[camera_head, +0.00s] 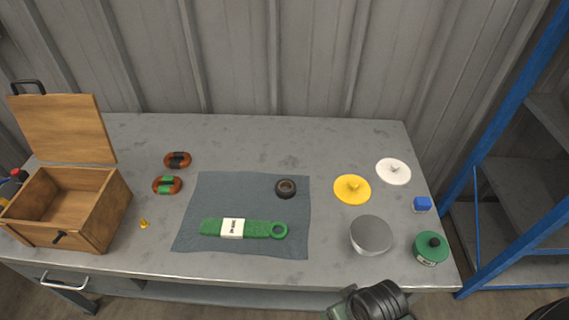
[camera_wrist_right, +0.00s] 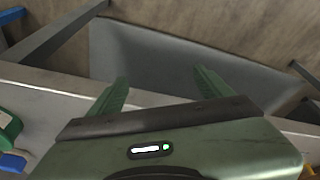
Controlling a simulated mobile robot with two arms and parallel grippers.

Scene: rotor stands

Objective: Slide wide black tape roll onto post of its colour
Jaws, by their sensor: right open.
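A black tape roll (camera_head: 286,188) lies flat on the blue-grey mat, its hole facing up. A yellow disc (camera_head: 352,189) and a white disc (camera_head: 393,171), each with a short post in the middle, stand to its right. No plainly black post shows. My right gripper (camera_wrist_right: 160,88) is open and empty in the right wrist view, its two green fingers apart, with the table edge behind it. In the head view, part of my right arm (camera_head: 378,302) shows at the front edge of the table, away from the roll. My left gripper is not in view.
A green tool (camera_head: 250,229) lies on the mat (camera_head: 210,205). An open wooden box (camera_head: 88,210) is at left. The back of the table is clear.

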